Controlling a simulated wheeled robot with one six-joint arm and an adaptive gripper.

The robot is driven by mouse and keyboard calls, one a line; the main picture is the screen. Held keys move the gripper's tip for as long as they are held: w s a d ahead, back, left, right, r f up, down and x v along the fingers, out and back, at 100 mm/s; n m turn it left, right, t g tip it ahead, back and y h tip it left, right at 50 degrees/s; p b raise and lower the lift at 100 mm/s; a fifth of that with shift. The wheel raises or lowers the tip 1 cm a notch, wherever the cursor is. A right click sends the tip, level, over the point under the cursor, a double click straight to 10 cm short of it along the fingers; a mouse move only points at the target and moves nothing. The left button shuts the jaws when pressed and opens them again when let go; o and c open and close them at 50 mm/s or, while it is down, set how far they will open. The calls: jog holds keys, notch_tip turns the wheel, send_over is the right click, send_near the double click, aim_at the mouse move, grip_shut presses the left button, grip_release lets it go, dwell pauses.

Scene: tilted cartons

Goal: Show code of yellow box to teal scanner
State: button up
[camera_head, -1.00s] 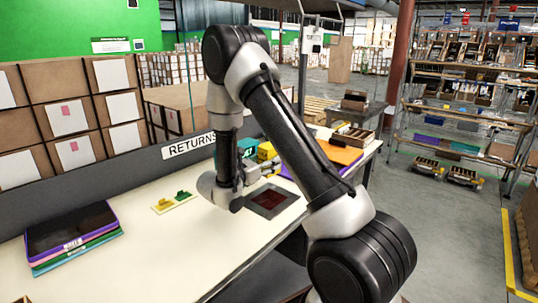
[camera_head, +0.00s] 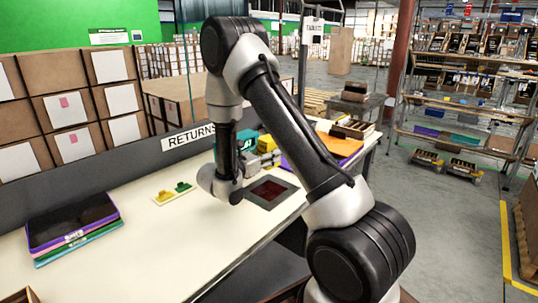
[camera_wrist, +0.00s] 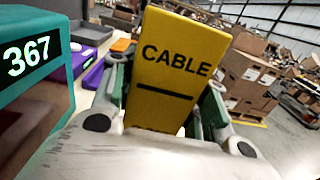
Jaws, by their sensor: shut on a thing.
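The yellow box (camera_wrist: 178,65), printed "CABLE" with a black line below, stands between the fingers of my gripper (camera_wrist: 163,95) in the wrist view. My gripper is shut on it. The lower print is partly hidden and I cannot make out a code. In the head view the yellow box (camera_head: 266,144) shows small beyond my wrist, at the far side of the table. A teal unit with a lit display, apparently the teal scanner (camera_head: 249,135), is just left of the box. The teal unit fills the left edge of the wrist view (camera_wrist: 55,100), reading "367", apart from the box.
A dark red glass panel in a grey frame (camera_head: 291,187) is set in the table near my gripper. A cream plate (camera_head: 163,200) with small yellow and green pieces lies left. Stacked trays (camera_head: 72,226) lie far left.

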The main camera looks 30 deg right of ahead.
jog(key=shift+r, duration=3)
jog(key=shift+f, duration=0.1)
